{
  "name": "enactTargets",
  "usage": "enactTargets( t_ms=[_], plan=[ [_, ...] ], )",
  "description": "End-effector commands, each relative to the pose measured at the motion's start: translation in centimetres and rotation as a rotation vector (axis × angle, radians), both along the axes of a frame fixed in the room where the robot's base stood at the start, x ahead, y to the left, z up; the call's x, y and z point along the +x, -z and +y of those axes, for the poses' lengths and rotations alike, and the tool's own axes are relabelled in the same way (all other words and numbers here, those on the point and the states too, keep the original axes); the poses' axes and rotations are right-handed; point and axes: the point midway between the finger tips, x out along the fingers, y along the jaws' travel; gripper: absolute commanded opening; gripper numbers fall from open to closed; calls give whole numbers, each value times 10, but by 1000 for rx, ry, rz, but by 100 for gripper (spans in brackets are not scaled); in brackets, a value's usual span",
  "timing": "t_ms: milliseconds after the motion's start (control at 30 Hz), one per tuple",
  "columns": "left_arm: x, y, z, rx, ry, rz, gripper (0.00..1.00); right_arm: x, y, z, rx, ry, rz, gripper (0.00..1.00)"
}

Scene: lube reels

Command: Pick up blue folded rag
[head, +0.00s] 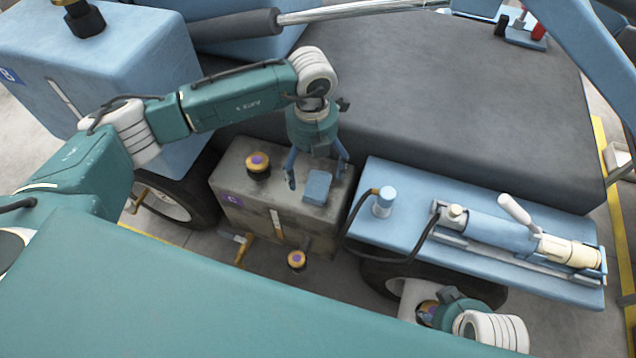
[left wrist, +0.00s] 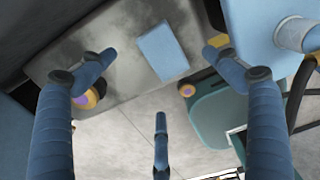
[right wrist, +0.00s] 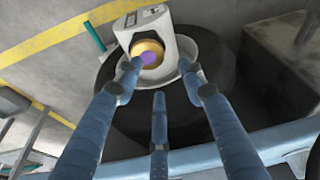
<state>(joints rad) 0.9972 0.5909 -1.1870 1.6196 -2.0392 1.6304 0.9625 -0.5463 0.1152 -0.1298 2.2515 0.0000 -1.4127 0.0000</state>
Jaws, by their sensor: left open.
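The blue folded rag (head: 318,187) lies on the top of a grey metal box near its right end. It also shows in the left wrist view (left wrist: 163,51), flat and fully visible. My left gripper (head: 318,176) is open above the box, pointing down with its fingers around the rag's area. In the left wrist view its fingertips (left wrist: 160,54) are on either side of the rag, apart from it. My right gripper (right wrist: 160,66) is low by a wheel, its fingertips close to a yellow and purple knob (right wrist: 148,53). I cannot tell whether they touch it.
The grey box (head: 240,175) carries a yellow and black knob (head: 258,165) to the left of the rag. A blue bench (head: 400,236) with a blue cylinder and hoses stands to the right. A large dark tank (head: 430,90) rises behind. A second knob (head: 297,261) sits low in front.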

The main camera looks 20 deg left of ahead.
Motion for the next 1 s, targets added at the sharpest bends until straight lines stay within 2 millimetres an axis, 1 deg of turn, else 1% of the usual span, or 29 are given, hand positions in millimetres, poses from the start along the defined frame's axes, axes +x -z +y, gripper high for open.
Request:
enactTargets(
  t_ms=[33, 100, 267, 467, 533, 633, 867, 900, 967, 1000],
  plan=[
    [0, 10, 0, 0, -2, 2, 89, 0, -4, 0, 0, 0, -4, 40],
    [0, 17, -1, -2, -1, 1, 89, -1, -10, 0, 1, 1, -7, 40],
    [1, 28, 0, -2, 0, 1, 89, -2, -17, -1, 0, 1, -11, 40],
    [4, 58, 5, -3, -1, 3, 89, -8, -40, -2, 1, 2, -24, 40],
    [4, 67, 4, -3, 0, 3, 89, -10, -45, -2, 1, 3, -25, 40],
    [4, 74, 4, -4, 0, 0, 89, -12, -50, -3, 1, 3, -27, 40],
    [5, 75, 4, -4, 1, -1, 89, -12, -52, -3, 1, 3, -26, 40],
    [4, 75, 4, -4, 1, -1, 87, -12, -51, -3, 1, 3, -26, 40],
    [4, 75, 4, -4, 1, -1, 75, -12, -51, -3, 1, 3, -26, 40],
    [4, 75, 4, -4, 1, -1, 67, -12, -51, -3, 1, 3, -26, 40]
  ],
)
